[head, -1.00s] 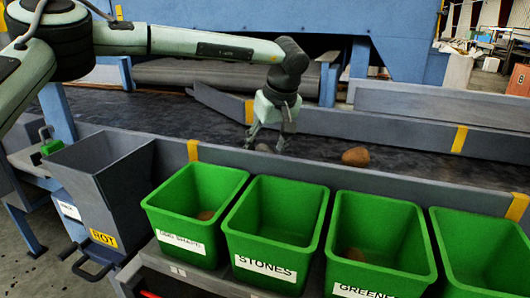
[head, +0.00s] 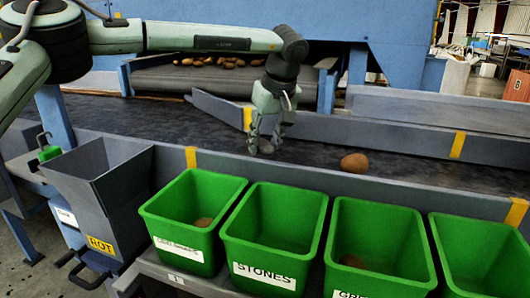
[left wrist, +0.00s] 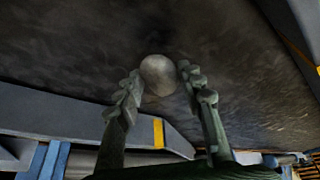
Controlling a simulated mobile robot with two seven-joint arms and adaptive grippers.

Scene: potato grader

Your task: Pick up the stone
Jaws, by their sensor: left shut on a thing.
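The stone (left wrist: 157,72) is a rounded grey-brown lump held between the fingertips of my left gripper, as the left wrist view shows. In the head view the left gripper (head: 259,149) points down at the dark belt, shut on the stone (head: 266,149), which is partly hidden by the fingers. The stone is at or close to the belt; I cannot tell if it touches. My right gripper is not in view.
A brown potato (head: 354,163) lies on the belt (head: 210,135) to the right of the gripper. Several potatoes (head: 228,63) lie at the back. Green bins stand in front, including the STONES bin (head: 264,275), beside a grey ROT chute (head: 120,205). Low grey walls edge the belt.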

